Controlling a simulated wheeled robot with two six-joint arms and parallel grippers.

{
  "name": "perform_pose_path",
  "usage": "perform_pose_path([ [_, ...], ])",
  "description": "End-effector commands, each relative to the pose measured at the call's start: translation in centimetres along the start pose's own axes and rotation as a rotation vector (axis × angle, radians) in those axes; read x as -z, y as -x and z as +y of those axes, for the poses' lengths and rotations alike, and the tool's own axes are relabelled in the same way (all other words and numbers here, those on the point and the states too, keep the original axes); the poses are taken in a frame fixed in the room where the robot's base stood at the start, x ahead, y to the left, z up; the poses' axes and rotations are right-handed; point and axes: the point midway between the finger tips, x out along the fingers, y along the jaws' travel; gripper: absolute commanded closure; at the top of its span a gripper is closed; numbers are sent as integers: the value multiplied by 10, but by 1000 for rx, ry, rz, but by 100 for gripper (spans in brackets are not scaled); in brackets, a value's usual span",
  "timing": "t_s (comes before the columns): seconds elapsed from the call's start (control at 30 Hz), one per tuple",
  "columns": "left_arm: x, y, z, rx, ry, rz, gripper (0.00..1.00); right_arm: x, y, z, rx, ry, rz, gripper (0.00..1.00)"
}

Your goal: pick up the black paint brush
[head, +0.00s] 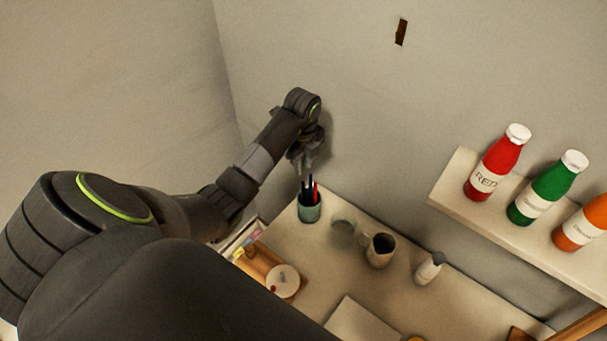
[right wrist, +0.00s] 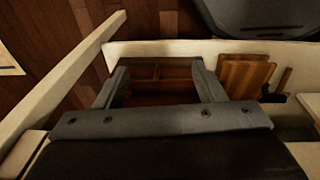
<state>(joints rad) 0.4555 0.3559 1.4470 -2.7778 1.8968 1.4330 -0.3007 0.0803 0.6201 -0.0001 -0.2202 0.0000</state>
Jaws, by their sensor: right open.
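A green-grey cup (head: 310,211) stands on the desk near the wall corner. Several thin upright things stick out of it, dark, red and bluish; a black one (head: 307,184) may be the black paint brush, but it is too small to be sure. My left gripper (head: 308,168) points down just above these tops. Its fingers are small and dark, so I cannot tell whether they are open or touch anything. My right gripper (right wrist: 161,88) is open and empty in the right wrist view, away from the cup.
A clear glass (head: 343,232), a dark mug (head: 380,250) and a small white bottle (head: 429,268) stand right of the cup. A shelf (head: 450,190) holds red, green and orange bottles. A wooden box (head: 258,266) and a round lidded pot (head: 283,281) are in front.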

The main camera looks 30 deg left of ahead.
Motion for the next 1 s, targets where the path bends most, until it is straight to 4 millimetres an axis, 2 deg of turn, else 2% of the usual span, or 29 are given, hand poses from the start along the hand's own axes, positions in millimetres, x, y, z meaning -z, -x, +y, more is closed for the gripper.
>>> perform_pose_path([
  [0.03, 0, -13, 0, 0, 0, 0, 78, -1, -12, -1, 0, 0, 0, 37],
  [0.3, 0, -47, 0, 1, 0, 0, 78, -4, -40, -4, 0, 0, 0, 37],
  [0.43, 0, -58, 0, 0, 0, 0, 78, -5, -48, -4, 0, 0, 0, 37],
  [0.77, 1, -69, 0, 0, -1, 1, 78, -6, -57, -5, 0, 0, 0, 37],
  [1.0, 4, -97, 1, 1, -1, 2, 78, -8, -81, -7, 0, 0, 0, 37],
])
